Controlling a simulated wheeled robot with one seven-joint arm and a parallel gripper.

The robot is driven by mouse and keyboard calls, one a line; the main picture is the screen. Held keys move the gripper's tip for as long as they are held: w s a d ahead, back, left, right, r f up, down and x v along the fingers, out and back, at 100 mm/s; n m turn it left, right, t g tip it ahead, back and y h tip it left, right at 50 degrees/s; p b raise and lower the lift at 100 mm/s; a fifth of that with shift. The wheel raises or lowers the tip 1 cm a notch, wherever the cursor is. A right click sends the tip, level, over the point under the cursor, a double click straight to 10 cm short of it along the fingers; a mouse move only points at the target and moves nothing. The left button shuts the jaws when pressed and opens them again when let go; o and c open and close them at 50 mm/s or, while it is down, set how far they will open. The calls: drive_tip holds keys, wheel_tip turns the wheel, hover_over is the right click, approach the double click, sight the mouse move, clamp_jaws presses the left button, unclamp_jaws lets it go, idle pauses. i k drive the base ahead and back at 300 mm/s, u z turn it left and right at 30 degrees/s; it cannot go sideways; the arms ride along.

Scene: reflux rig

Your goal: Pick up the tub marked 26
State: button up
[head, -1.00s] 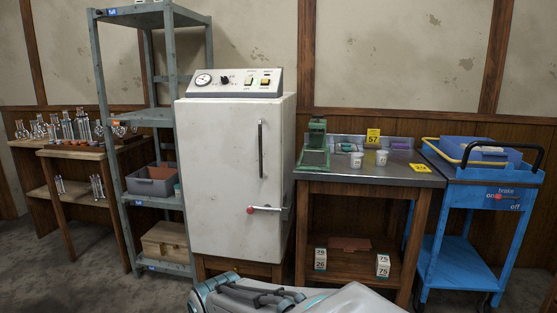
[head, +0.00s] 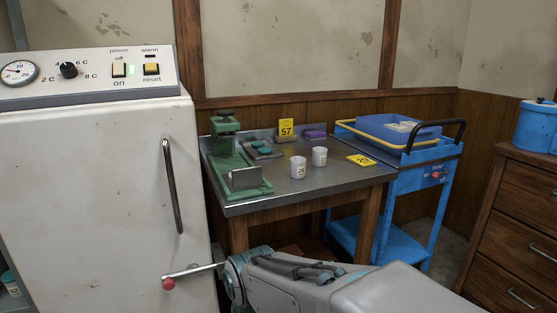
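Two small white tubs stand upright on the steel-topped table (head: 330,186) in the head view. The nearer tub (head: 298,166) has a small dark number on its front, perhaps 26 or 28, too small to read surely. The other tub (head: 320,156) is just behind it to the right, and its number is also too small to read. My arm shows at the bottom of the view, in front of the table. My gripper is not in view, and nothing is seen touching the tubs.
A green press (head: 236,165) stands left of the tubs. A yellow 57 sign (head: 286,130) is behind them, and another yellow tag (head: 361,160) lies to their right. A white cabinet (head: 100,190) is at left, a blue trolley (head: 402,190) at right, and wooden drawers (head: 520,220) far right.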

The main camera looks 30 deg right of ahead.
sight(297, 164)
drive_tip(key=z, duration=0.7)
drive_tip(key=i, duration=0.8)
drive_tip(key=z, duration=0.65)
